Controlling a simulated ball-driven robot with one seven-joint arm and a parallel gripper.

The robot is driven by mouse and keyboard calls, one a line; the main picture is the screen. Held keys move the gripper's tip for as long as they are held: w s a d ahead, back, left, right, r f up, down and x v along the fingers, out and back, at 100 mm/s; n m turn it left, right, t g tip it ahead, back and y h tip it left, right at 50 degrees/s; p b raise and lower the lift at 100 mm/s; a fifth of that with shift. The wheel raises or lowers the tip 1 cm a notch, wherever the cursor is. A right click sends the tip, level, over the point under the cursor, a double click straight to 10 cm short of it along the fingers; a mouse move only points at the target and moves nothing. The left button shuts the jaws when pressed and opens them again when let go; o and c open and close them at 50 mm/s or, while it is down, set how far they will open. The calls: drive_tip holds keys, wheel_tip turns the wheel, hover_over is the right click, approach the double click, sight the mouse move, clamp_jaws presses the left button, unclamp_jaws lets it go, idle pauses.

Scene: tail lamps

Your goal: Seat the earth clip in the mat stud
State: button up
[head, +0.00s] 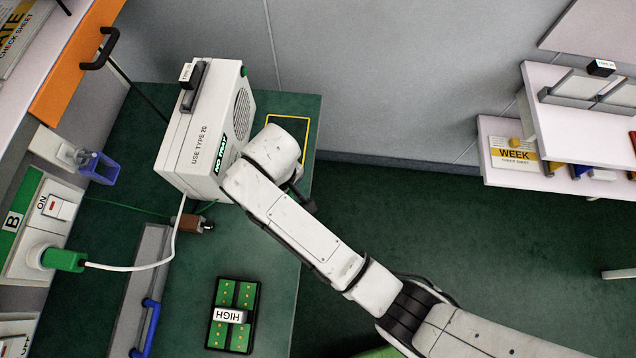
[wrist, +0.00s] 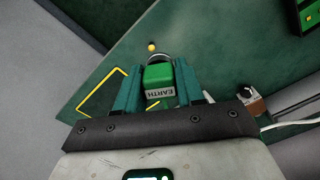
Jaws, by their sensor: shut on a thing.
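In the wrist view my gripper (wrist: 158,88) is shut on the earth clip (wrist: 158,76), a green block with an "EARTH" label and a silver loop at its far end. A small round brass-coloured knob, which looks like the mat stud (wrist: 151,47), sits on the green mat (wrist: 215,35) just beyond that loop. I cannot tell whether loop and stud touch. A yellow outlined square (wrist: 95,97) is marked on the mat to the left. In the head view the clip, stud and fingers are hidden behind my arm; part of the yellow outline (head: 305,150) shows.
A white box marked "USE TYPE 2E" (head: 205,135) stands beside my wrist. A brown connector (head: 190,224) lies on the mat (head: 225,255). A black-and-green tray with a "HIGH" label (head: 213,335) is nearer. A green plug (head: 66,259) with a white cable sits at left.

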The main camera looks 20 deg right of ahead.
drive_tip(key=shift+w+d, duration=0.4)
drive_tip(key=shift+w, duration=0.3)
drive_tip(key=shift+d, duration=0.1)
drive_tip(key=shift+f, duration=0.15)
drive_tip(key=shift+f+b, duration=1.65)
drive_tip(key=shift+f, duration=1.05)
drive_tip(key=shift+r+p, duration=0.1)
drive_tip(key=shift+p, duration=0.45)
drive_tip(key=shift+f, duration=0.2)
drive_tip(key=shift+f+b, duration=0.75)
drive_tip(key=shift+f, duration=0.65)
